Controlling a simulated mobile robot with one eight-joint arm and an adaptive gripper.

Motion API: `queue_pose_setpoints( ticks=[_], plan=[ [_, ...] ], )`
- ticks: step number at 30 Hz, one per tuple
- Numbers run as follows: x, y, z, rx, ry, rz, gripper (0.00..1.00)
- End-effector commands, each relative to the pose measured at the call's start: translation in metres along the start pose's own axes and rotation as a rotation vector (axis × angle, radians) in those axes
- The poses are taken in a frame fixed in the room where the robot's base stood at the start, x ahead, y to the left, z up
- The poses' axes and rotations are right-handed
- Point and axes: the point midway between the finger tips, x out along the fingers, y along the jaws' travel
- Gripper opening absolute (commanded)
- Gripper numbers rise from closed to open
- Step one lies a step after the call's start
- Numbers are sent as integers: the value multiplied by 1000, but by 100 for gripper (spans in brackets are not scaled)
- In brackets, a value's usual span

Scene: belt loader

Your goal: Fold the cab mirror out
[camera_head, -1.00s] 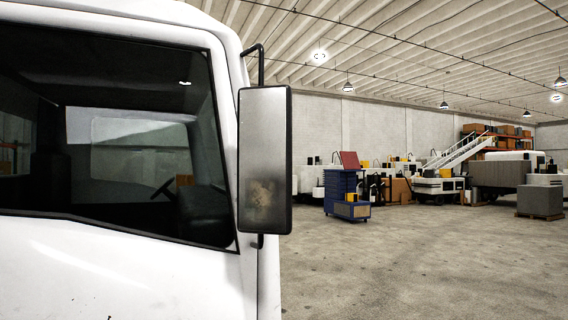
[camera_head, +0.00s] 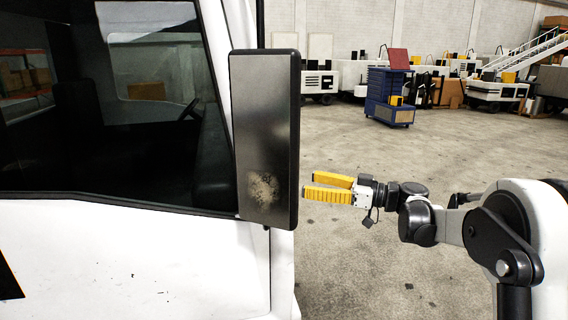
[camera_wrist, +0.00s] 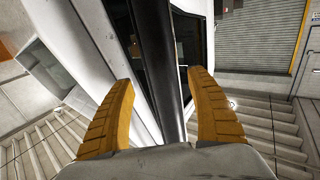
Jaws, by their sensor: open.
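The cab mirror (camera_head: 266,140) is a tall grey panel with a black rim and a worn patch low on its face. It stands upright beside the white cab's side window. My gripper (camera_head: 306,187), with yellow fingers, is open just right of the mirror's outer edge in the head view, pointing at its lower part. In the wrist view, the open yellow fingers (camera_wrist: 163,112) lie either side of a dark upright edge, which looks like the mirror's rim (camera_wrist: 160,60). I cannot tell whether they touch it. The mirror's bracket is mostly hidden in the head view.
The white cab (camera_head: 130,255) fills the left side, with its dark window (camera_head: 150,110) behind the mirror. A blue tool cart (camera_head: 388,95) stands far back on the open concrete floor (camera_head: 345,135). White machines and a stair line the back wall.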

Motion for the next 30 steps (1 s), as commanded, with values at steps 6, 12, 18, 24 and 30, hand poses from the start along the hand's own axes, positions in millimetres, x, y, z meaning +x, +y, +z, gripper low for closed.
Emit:
queue_pose_setpoints(
  ticks=[6, 12, 18, 24, 30],
  plan=[
    [38, -1, -1, 1, -1, -3, 67],
    [77, -1, -1, 2, -2, -2, 67],
    [99, -1, 0, 2, -2, 0, 67],
    [103, -1, 1, 3, -2, 0, 67],
    [103, -1, 1, 3, -2, 0, 50]
  ],
)
